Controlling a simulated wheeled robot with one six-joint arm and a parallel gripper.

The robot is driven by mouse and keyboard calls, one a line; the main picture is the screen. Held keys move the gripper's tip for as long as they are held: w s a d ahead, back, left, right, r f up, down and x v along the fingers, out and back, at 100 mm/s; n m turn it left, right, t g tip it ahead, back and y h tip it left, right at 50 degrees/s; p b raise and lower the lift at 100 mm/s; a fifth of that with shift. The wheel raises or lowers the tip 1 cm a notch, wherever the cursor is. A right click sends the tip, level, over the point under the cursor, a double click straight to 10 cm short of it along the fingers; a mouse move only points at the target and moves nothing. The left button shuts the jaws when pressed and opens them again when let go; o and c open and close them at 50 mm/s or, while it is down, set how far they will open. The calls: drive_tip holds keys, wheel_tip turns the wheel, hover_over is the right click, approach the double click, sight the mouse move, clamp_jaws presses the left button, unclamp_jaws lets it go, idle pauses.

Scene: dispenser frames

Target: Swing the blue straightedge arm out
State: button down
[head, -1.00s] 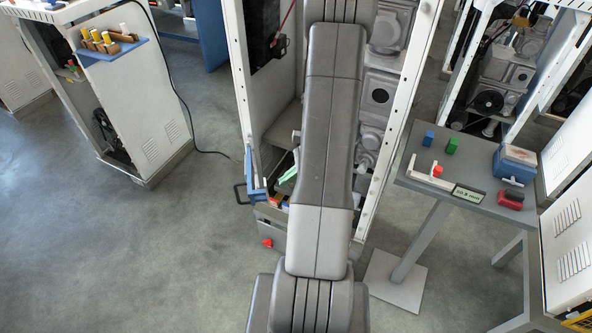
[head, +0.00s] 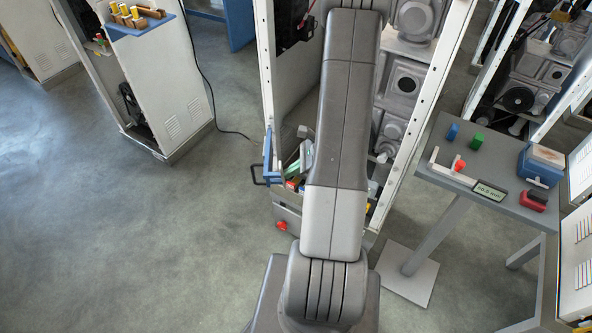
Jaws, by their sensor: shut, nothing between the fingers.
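The blue straightedge arm (head: 268,152) is a narrow upright blue piece at the left front post of the open dispenser frame (head: 266,70). It stands close against the post, with a dark loop-shaped handle low on its left. My own grey arm runs up the middle of the head view, to the right of the blue piece, and hides much of the frame's inside. My gripper does not show; it is hidden behind my arm or out of the picture. I cannot see anything touching the blue piece.
A grey side table (head: 485,180) at the right holds a blue block, a green block, a caliper-like gauge, a blue box (head: 541,165) and a red-and-black item. A white cabinet (head: 160,95) stands at the left with a cable on the floor. Floor at the front left is clear.

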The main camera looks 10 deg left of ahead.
drive_tip(key=s+a+m+t+b, duration=0.1)
drive_tip(key=a+m+t+b, duration=0.1)
drive_tip(key=a, duration=0.5)
drive_tip(key=s+a+m+t+b, duration=0.2)
drive_tip(key=a+m+t+b, duration=0.1)
drive_tip(key=a, duration=0.5)
drive_tip(key=shift+s+m+b, duration=0.3)
drive_tip(key=shift+m+b, duration=0.5)
drive_tip(key=shift+b, duration=0.2)
drive_tip(key=shift+r, duration=0.1)
